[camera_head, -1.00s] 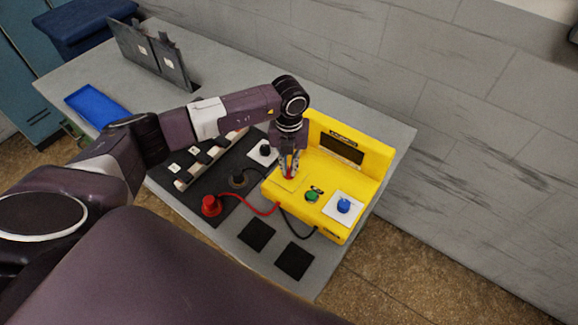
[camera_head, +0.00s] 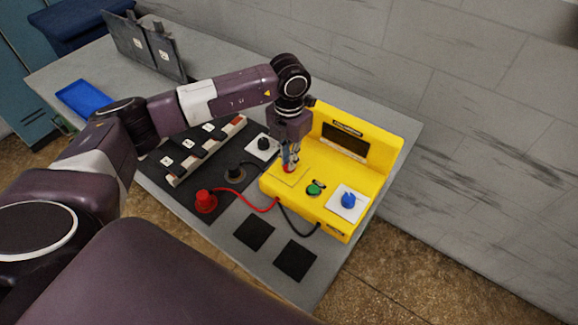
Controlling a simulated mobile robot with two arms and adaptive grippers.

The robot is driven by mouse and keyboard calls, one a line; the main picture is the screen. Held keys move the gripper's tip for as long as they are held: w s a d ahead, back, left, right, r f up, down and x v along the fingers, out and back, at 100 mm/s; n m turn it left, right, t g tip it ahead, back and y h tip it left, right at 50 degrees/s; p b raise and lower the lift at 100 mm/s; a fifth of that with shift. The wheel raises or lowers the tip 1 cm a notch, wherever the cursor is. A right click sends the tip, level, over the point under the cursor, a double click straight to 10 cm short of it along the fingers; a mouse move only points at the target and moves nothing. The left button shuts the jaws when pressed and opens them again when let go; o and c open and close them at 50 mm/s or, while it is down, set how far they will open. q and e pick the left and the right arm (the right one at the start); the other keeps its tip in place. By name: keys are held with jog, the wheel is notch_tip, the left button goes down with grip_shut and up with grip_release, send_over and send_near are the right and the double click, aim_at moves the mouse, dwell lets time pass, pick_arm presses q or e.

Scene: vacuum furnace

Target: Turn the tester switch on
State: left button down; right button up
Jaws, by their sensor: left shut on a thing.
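The yellow tester (camera_head: 342,187) stands on the grey table, with a dark display on its raised back. A green knob (camera_head: 314,189) and a blue knob (camera_head: 348,200) on a white plate sit on its top. My left gripper (camera_head: 289,168) points down over the left part of the tester's top. It is shut on a small red thing, likely the tester switch, which shows between the fingertips; the fingers hide most of it. My right gripper is not in view.
Red (camera_head: 206,201) and black (camera_head: 235,173) plugs with cables sit left of the tester. A black knob (camera_head: 263,142) on a white plate is behind them. A blue tray (camera_head: 83,98) lies at far left. Two black squares (camera_head: 295,260) lie in front. A wall stands behind the table.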

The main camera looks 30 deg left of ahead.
pick_arm(q)
jog(key=m+b, duration=0.3)
jog(key=shift+w+f, duration=0.1)
jog(key=shift+f, duration=0.05)
jog(key=shift+m+b, duration=1.05)
jog(key=shift+m, duration=0.15)
jog(key=shift+r, duration=0.25)
jog(key=c, duration=2.1)
grip_release()
notch_tip(320, 180, up, 12)
jog(key=shift+f, duration=0.1)
